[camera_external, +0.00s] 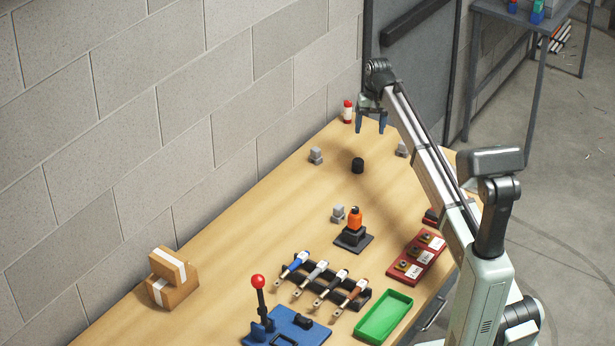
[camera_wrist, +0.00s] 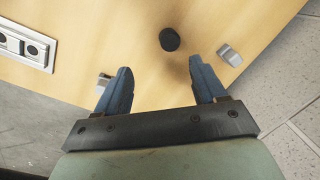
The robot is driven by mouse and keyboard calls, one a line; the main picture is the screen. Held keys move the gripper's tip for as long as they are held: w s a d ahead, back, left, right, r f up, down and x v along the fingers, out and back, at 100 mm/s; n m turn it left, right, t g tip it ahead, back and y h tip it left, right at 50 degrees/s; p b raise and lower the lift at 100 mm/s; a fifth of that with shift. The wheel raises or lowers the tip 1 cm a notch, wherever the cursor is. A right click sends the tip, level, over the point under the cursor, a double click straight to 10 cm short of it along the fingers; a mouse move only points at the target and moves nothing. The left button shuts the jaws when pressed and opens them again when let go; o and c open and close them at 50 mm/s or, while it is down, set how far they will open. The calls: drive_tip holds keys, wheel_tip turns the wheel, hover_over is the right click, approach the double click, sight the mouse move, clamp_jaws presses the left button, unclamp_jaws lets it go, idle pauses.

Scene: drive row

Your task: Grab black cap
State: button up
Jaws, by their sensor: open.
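The black cap (camera_external: 357,166) stands on the wooden table toward its far end. It also shows in the wrist view (camera_wrist: 169,39), beyond the fingertips and a little right of the middle between them. My gripper (camera_external: 371,123) is above the table, higher than the cap and apart from it. In the wrist view its two blue fingers (camera_wrist: 160,77) are spread wide with nothing between them. Nothing hides the cap in either view.
Grey blocks (camera_external: 316,155) stand near the cap, one (camera_wrist: 229,55) to its right in the wrist view. A red and white bottle (camera_external: 347,112) is at the far edge. An orange-topped device (camera_external: 355,219), a tool rack (camera_external: 322,284) and a green tray (camera_external: 384,316) are nearer.

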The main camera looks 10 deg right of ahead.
drive_tip(key=d+f+n+y, duration=0.1)
drive_tip(key=d+n, duration=0.1)
drive_tip(key=d, duration=0.4)
drive_tip(key=n+t+y, duration=0.1)
drive_tip(key=n+y, duration=0.1)
drive_tip(key=n, duration=1.3)
hover_over(361, 160)
drive_tip(key=d, duration=0.1)
drive_tip(key=f, duration=0.7)
drive_tip(key=shift+s+d+f, duration=0.1)
drive_tip(key=shift+s+f, duration=0.1)
drive_tip(key=shift+f, duration=0.05)
drive_tip(key=shift+d+x, duration=0.15)
drive_tip(key=shift+x, duration=1.35)
drive_tip(key=shift+d+x, duration=0.1)
drive_tip(key=shift+x, duration=1.35)
drive_tip(key=shift+w+f, duration=0.1)
drive_tip(key=shift+c, duration=0.2)
drive_tip(key=c, duration=1.1)
